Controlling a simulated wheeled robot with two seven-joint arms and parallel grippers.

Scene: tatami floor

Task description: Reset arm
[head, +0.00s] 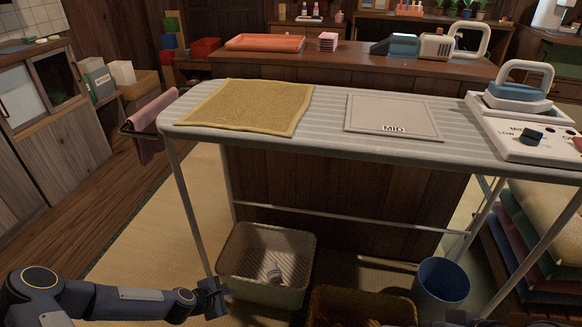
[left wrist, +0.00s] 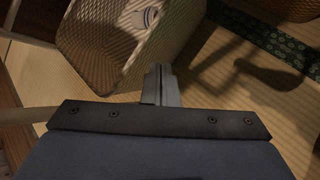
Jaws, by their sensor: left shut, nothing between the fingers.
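My left arm comes in at the lower left of the head view. Its gripper (head: 212,297) is low, beside the front left leg of the ironing board (head: 330,118) and left of the beige basket (head: 236,283). In the left wrist view the fingers (left wrist: 160,86) are shut with nothing between them. The beige basket (left wrist: 75,45) appears just beyond the fingertips there, and a small white and grey item (left wrist: 146,18) lies in it. My right gripper does not show in either view.
A yellow cloth (head: 247,105) and a MID-marked mat (head: 393,116) lie on the board. An iron (head: 516,92) rests on its base at right. A brown basket (head: 350,305) and a blue bin (head: 441,282) stand under the board. Tatami at left is clear.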

